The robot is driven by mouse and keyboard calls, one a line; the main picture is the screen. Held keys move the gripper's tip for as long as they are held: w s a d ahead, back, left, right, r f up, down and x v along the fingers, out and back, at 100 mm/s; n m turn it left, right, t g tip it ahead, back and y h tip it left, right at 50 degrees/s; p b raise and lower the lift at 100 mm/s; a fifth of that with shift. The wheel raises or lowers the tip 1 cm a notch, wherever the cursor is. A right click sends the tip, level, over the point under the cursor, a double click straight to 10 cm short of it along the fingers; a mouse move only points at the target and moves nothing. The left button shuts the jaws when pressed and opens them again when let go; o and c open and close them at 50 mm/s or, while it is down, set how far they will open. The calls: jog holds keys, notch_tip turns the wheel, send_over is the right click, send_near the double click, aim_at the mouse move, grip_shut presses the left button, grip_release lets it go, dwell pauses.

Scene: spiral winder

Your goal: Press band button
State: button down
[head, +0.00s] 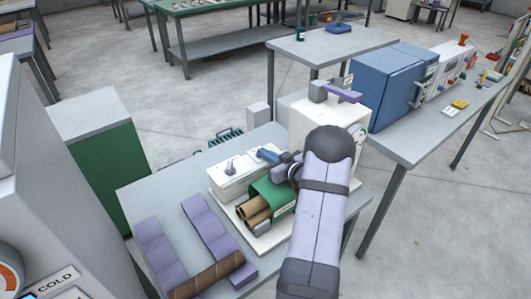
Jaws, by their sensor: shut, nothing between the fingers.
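The winder stands on the grey table (142,195) in the head view. It has a white base, a green cover (262,194) with a small label, and brown rollers (256,211) in front. A white control box (232,178) with a small dark lever on top stands at its back left.
My arm covers the winder's right side. A white machine (298,120) with a purple top part stands behind. Two purple cradles (209,227) lie at the front left, a brown roll (212,275) across their near ends. A blue cabinet (388,92) stands on the right table.

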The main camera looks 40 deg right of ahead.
notch_tip(320, 180, up, 4)
jog(key=p, duration=0.2)
jog(key=shift+p, duration=0.4)
jog(key=b+v, duration=0.3)
jog(key=v, duration=0.7)
jog(key=shift+f, duration=0.1)
